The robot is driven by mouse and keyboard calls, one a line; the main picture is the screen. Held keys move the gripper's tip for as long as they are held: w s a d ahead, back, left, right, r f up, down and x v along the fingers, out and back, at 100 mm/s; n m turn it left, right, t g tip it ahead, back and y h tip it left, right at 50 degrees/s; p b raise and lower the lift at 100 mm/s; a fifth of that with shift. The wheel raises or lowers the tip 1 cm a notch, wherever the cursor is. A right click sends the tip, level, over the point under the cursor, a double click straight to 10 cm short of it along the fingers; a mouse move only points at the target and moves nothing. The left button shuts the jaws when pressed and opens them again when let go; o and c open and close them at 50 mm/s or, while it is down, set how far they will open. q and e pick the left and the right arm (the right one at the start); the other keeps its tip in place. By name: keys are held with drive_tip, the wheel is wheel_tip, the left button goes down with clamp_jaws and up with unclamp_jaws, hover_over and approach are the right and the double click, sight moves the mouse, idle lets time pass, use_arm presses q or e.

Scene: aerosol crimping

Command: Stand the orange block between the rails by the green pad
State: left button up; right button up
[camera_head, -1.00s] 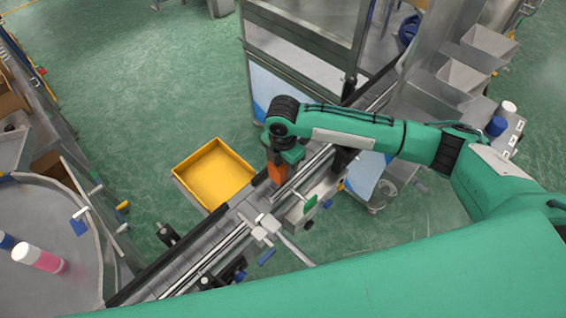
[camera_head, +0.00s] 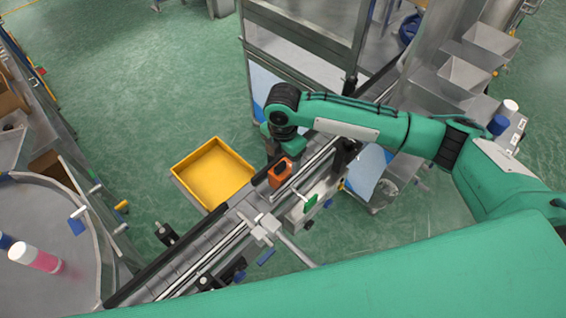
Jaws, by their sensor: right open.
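The orange block (camera_head: 281,173) stands on the conveyor between the rails, and its dark-marked top shows. The green pad (camera_head: 310,202) is on the front side of the conveyor (camera_head: 222,222), a little right of and below the block. My right gripper (camera_head: 272,150) is open, behind and slightly left of the block, apart from it as far as I can see. Its fingers are partly hidden by the wrist and the block. My left gripper is not in view.
A yellow tray (camera_head: 214,174) lies left of the conveyor. A clear-walled machine frame (camera_head: 300,65) stands behind. A round steel table (camera_head: 45,225) at the left holds a pink-and-white can (camera_head: 37,257). Metal cross bars (camera_head: 266,231) sit over the conveyor below the block.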

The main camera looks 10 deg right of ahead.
wheel_tip(320, 180, up, 11)
drive_tip(key=b, duration=0.3)
idle(0.5)
